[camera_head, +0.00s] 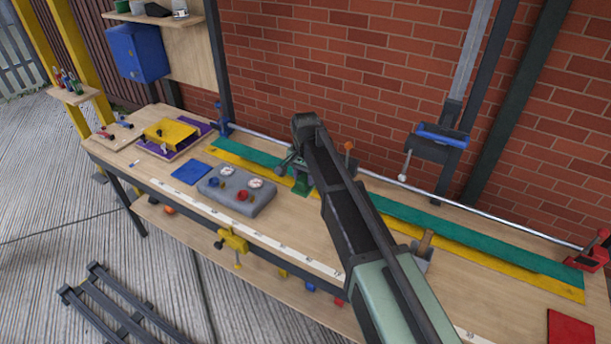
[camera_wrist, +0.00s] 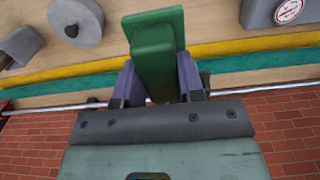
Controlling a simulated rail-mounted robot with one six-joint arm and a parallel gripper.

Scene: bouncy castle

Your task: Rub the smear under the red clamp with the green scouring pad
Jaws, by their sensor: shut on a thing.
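My gripper (camera_wrist: 160,88) is shut on a green block-like thing, which I take to be the green scouring pad (camera_wrist: 157,45). It stands up between the two jaws. In the head view a green part (camera_head: 301,184) shows below my wrist, partly hidden by my arm. A red clamp (camera_head: 590,256) sits at the far right end of the metal rod, well away from my gripper. I cannot make out a smear under it.
The long teal strip (camera_head: 440,222) and yellow strip (camera_head: 490,258) run along the bench back. A grey block with dials (camera_head: 236,190) stands left of my gripper. A scraper-like tool (camera_head: 422,252) and a red sheet (camera_head: 568,328) lie to the right. A wall-mounted fixture with a blue part (camera_head: 440,137) hangs above.

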